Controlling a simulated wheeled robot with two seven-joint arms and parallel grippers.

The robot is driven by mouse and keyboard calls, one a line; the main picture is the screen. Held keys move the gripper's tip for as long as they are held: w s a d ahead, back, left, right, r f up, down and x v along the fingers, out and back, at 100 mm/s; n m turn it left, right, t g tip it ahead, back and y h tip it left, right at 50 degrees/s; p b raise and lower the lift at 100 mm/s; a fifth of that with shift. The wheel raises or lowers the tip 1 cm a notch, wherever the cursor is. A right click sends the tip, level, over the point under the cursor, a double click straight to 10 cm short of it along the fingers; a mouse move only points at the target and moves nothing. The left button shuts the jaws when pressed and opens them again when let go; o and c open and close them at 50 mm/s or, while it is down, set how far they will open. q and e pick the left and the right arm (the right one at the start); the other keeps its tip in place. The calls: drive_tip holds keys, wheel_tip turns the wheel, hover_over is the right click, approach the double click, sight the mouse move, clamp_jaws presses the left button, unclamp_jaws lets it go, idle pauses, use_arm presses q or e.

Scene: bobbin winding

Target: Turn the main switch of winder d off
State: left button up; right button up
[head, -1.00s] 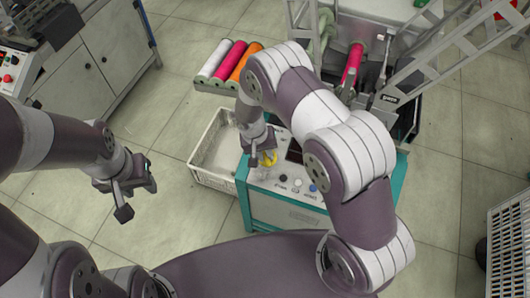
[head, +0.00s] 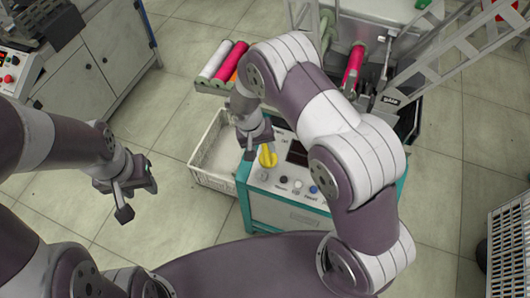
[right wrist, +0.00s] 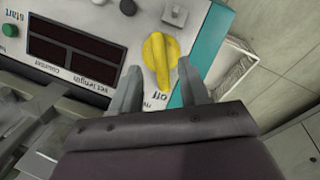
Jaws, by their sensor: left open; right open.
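The yellow main switch (head: 268,157) is a round knob with a raised grip bar, on the light panel (head: 262,177) of the teal winder. In the right wrist view the switch (right wrist: 160,55) has its bar running roughly up and down, one end by the printed word "off". My right gripper (head: 255,142) is open just above and behind the switch; its fingers (right wrist: 158,78) stand either side of the bar's lower end, with gaps visible. My left gripper (head: 138,199) is open and empty, away at the left over the floor.
The panel also bears small knobs, a blue button (head: 314,189), a dark display (right wrist: 78,45) and a green start button (right wrist: 10,31). A pale crate (head: 196,178) stands left of the winder. Coloured rolls (head: 231,60) lie behind it. Floor at left is clear.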

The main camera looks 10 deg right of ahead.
drive_tip(key=v, duration=0.8)
drive_tip(key=shift+r, duration=0.15)
